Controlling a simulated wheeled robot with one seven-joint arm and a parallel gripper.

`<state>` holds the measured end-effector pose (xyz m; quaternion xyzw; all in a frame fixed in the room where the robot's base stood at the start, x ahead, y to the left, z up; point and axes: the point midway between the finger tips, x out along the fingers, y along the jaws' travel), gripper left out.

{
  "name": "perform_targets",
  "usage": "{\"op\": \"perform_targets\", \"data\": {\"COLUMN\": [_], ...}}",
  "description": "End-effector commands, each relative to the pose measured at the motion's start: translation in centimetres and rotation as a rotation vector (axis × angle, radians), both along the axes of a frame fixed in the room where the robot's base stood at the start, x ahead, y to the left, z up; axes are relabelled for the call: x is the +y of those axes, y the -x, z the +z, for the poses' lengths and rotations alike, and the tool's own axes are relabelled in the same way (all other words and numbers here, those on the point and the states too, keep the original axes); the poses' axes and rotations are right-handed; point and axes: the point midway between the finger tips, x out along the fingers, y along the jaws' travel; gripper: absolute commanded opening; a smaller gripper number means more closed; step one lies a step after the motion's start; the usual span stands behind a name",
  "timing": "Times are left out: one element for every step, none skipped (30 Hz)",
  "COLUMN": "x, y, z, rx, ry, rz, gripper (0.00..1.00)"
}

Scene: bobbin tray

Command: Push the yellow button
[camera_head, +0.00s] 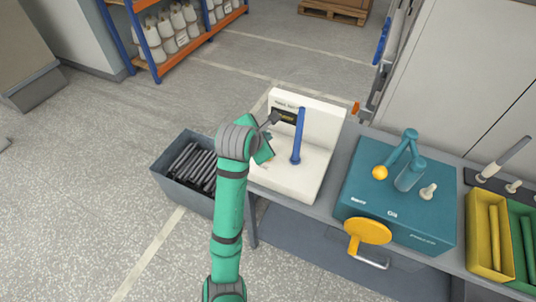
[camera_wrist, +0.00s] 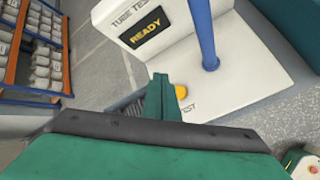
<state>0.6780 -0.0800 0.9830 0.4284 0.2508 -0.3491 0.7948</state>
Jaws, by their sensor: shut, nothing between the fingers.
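The white tube tester (camera_head: 288,180) stands on the bench, with a blue post (camera_head: 298,135) on it. In the wrist view the tester (camera_wrist: 240,80) has a dark display (camera_wrist: 145,28) reading "READY". The yellow button (camera_wrist: 182,91) is on its base, beside lettering that ends in "EST". My gripper (camera_head: 265,150) is over the left part of the tester. In the wrist view my green gripper fingers (camera_wrist: 163,85) are together and empty, just left of the button and partly covering it. I cannot tell whether they touch it. The arm largely hides the button in the head view.
A grey bin (camera_head: 170,178) of dark rods is left of the tester. A teal box (camera_head: 375,212) with a yellow ball (camera_head: 379,172) and a yellow disc (camera_head: 368,231) is to the right. Yellow (camera_head: 478,232) and green (camera_head: 522,225) trays are farther right.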

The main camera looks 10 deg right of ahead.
Motion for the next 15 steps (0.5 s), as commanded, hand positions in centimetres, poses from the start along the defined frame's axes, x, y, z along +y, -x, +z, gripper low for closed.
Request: {"op": "perform_targets", "data": {"x": [0.1,0.1,0.0,0.0,0.1,0.0,-0.1,-0.1,-0.2,-0.2,-0.2,-0.2,-0.1,-0.1,-0.1], "y": [0.0,0.1,0.1,0.1,0.0,0.0,0.1,0.1,0.1,0.0,0.0,0.0,0.0,0.0,0.0], "z": [-0.8,-1.2,-1.7,-2.1,-2.4,-2.9,-3.2,-3.6,-4.0,-4.3,-4.5,-4.9,-5.1,-5.2,-5.4], "rx": [0.003,0.004,0.003,0.004,0.003,0.002,0.002,0.003,0.003,0.001,0.001,0.001,0.002,0.001,0.000], "ry": [0.000,0.001,0.001,0.001,0.000,0.001,0.000,0.001,0.002,0.002,0.002,0.002,0.002,0.001,0.001], "rz": [0.001,0.002,0.002,0.002,0.003,0.001,0.000,-0.001,-0.001,-0.001,-0.001,-0.001,-0.001,0.000,0.000], "gripper": [0.00,0.00,0.00,0.00,0.00,0.00,0.00,0.00,0.00,0.00,0.00,0.00,0.00,0.00,0.00]}}
